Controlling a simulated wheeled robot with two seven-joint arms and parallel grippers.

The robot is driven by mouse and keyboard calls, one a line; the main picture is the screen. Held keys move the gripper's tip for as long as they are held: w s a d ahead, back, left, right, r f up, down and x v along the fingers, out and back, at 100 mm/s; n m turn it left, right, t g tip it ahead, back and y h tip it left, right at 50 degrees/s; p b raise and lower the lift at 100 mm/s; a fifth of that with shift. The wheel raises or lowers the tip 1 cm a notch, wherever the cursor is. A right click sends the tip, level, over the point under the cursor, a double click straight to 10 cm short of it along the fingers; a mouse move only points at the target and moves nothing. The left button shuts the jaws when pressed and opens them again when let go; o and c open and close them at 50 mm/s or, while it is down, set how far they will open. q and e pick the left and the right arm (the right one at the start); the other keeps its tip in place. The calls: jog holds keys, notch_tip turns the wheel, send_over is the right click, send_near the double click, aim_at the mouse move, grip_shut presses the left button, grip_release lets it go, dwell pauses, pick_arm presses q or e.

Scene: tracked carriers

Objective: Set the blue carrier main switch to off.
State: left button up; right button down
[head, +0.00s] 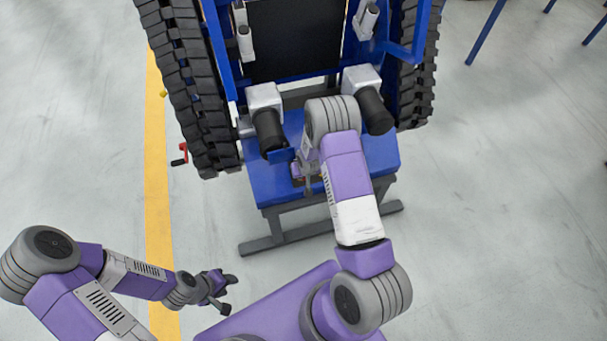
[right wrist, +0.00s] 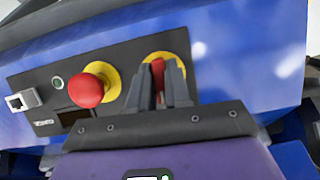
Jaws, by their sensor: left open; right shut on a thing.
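The blue carrier (head: 268,178) with black tracks stands ahead of me. Its control panel shows in the right wrist view (right wrist: 60,68). The main switch (right wrist: 158,67) is a red handle on a yellow disc at the right of that panel. My right gripper (right wrist: 161,80) is shut on the red handle, with one finger on each side, hiding most of it. The handle's exact angle is hard to tell. In the head view my right gripper (head: 306,178) is at the carrier's near end, partly hidden by my arm. My left gripper (head: 222,290) is open and empty, away from the carrier.
A red mushroom button (right wrist: 86,90) on a yellow disc sits close left of the switch. A socket (right wrist: 22,100) is at the panel's left. Two black cylinders (head: 270,130) flank my right arm. Floor around the left gripper is clear.

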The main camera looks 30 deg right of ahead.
jog(key=shift+n, duration=0.3)
jog(key=c, duration=1.2)
grip_release()
jog(key=shift+o, duration=0.2)
jog(key=p+v, duration=0.2)
jog(key=v, duration=0.5)
jog(key=shift+r, duration=0.25)
jog(key=shift+s+a+f, duration=0.1)
jog(key=shift+s+a, duration=0.05)
jog(key=shift+s, duration=0.05)
